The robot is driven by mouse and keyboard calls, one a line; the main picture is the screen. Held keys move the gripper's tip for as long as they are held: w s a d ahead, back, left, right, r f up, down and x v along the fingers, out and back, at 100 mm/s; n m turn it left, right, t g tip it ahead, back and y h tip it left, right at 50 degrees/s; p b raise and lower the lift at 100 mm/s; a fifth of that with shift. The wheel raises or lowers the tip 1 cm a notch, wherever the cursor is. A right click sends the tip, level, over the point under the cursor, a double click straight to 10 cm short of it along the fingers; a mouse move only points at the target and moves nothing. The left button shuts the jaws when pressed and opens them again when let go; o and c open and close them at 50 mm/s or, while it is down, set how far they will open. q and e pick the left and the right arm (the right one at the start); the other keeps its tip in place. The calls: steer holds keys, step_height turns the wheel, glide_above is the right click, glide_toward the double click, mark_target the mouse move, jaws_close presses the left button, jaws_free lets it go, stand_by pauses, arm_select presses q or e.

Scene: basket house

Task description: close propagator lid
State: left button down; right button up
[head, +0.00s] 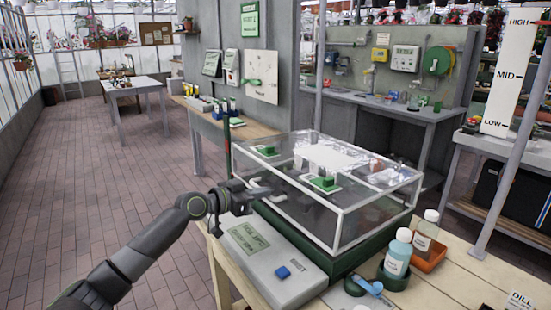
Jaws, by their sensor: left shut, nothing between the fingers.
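The propagator has a clear box-shaped lid with pale edges (338,230) above a dark green base (345,262) on the wooden bench. The lid looks down or nearly down on the base; I cannot tell whether a small gap is left. My left gripper (262,190) is shut and empty, at the near left side of the lid. I cannot tell whether it touches the lid. Green and white items show through or on the lid. My right gripper is not in view.
A grey box with a label and blue button (265,262) stands below my left gripper. Bottles (397,255) and an orange tray (428,256) stand right of the base. A blue-handled tool (367,286) lies in front.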

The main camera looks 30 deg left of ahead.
arm_select(q)
steer(key=f+b, duration=0.1)
steer(key=s+f+b, duration=0.1)
steer(key=f, duration=0.1)
steer(key=shift+a+f, duration=0.2)
steer(key=shift+f, duration=0.05)
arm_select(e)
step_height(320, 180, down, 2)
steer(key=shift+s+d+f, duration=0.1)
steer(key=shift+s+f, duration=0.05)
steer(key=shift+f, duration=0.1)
